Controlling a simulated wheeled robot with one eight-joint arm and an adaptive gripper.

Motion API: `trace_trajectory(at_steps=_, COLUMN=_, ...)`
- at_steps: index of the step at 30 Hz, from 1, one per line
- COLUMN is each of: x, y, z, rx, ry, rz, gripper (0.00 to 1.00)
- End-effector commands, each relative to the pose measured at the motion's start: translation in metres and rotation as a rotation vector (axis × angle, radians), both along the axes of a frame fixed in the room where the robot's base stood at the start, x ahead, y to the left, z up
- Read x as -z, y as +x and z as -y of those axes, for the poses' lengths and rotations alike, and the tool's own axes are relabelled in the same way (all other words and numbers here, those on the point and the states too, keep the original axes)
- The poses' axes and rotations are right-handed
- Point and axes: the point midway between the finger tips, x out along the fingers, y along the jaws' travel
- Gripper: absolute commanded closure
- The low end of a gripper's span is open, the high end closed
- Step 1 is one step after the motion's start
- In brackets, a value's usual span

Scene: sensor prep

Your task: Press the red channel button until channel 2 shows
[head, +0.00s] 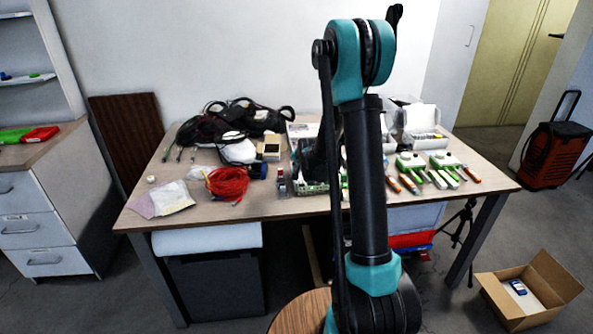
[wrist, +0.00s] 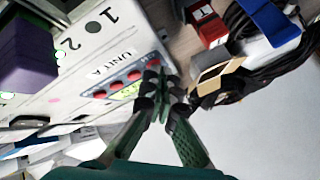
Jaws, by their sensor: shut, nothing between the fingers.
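In the wrist view a white unit (wrist: 85,65) marked "UNIT A" fills the left side, seen tilted. Its panel carries a row of several red buttons (wrist: 116,86) and a small green-lit display (wrist: 128,90) partly behind my fingers; I cannot read its digits. The numbers 1 and 2 are printed on the unit, with green lights nearby. My gripper (wrist: 163,76) is shut and empty, its fingertips at the end of the button row close to the last red button (wrist: 153,63). I cannot tell whether they touch it. In the head view my arm hides the gripper.
A purple block (wrist: 25,52) sits by the unit. A red-and-white item (wrist: 206,24), a tan box (wrist: 214,76) and black cables lie beside it. On the table (head: 262,207) are a red cable coil (head: 227,184), black cables (head: 240,117) and green-and-white tools (head: 410,160).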

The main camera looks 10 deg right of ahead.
Motion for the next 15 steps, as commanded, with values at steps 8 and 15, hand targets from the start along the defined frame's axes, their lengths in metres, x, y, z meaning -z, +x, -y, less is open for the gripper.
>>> trace_trajectory(at_steps=8, x=-0.005, y=0.0, z=0.0, rx=0.0, ry=0.0, rz=0.0, gripper=1.0)
trace_trajectory(at_steps=15, x=-0.016, y=0.0, z=0.0, rx=0.0, ry=0.0, rz=0.0, gripper=1.0)
